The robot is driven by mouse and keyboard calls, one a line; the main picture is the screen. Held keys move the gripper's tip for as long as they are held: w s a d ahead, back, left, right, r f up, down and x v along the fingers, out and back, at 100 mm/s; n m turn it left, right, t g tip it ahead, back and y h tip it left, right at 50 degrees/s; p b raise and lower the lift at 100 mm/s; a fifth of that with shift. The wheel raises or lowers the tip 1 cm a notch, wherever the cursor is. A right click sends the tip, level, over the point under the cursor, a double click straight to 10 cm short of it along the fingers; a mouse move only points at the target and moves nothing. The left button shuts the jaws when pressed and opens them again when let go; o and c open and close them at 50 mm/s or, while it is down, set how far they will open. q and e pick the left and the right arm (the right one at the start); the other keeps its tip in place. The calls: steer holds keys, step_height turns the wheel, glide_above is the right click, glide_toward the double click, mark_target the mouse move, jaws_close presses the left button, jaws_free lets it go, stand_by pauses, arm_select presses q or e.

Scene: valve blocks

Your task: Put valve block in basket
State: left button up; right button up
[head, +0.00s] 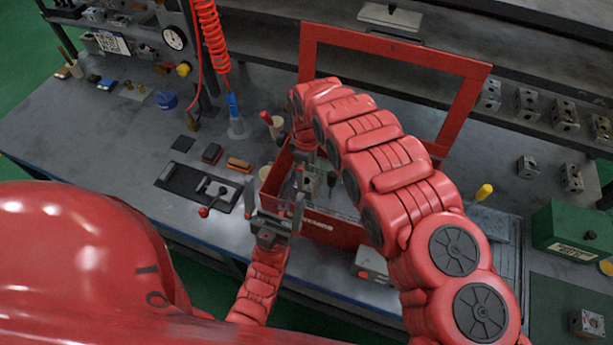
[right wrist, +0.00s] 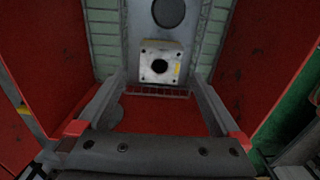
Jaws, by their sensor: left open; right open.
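The red basket (head: 330,232) stands on the bench in the middle of the head view, partly hidden by my right arm. My right gripper (head: 303,165) points down into it. In the right wrist view the right gripper (right wrist: 158,100) is open, with red walls on both sides. A pale metal valve block (right wrist: 160,65) with a dark round hole shows beyond and between its fingers, apart from them. My left gripper (head: 277,208) is open and empty, fingers up, in front of the basket's left side. Other valve blocks stand at the right, including one (head: 528,167) on the bench.
A red frame (head: 390,45) rises behind the basket. Several valve blocks (head: 563,115) line the back right shelf. A green box (head: 573,232) stands at the right. A black tray with a red-knobbed lever (head: 204,211) lies left of the basket. The left bench (head: 90,140) has free room.

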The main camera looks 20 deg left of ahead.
step_height(320, 180, up, 6)
steer(key=shift+f+b, duration=0.1)
steer(key=shift+b, duration=0.8)
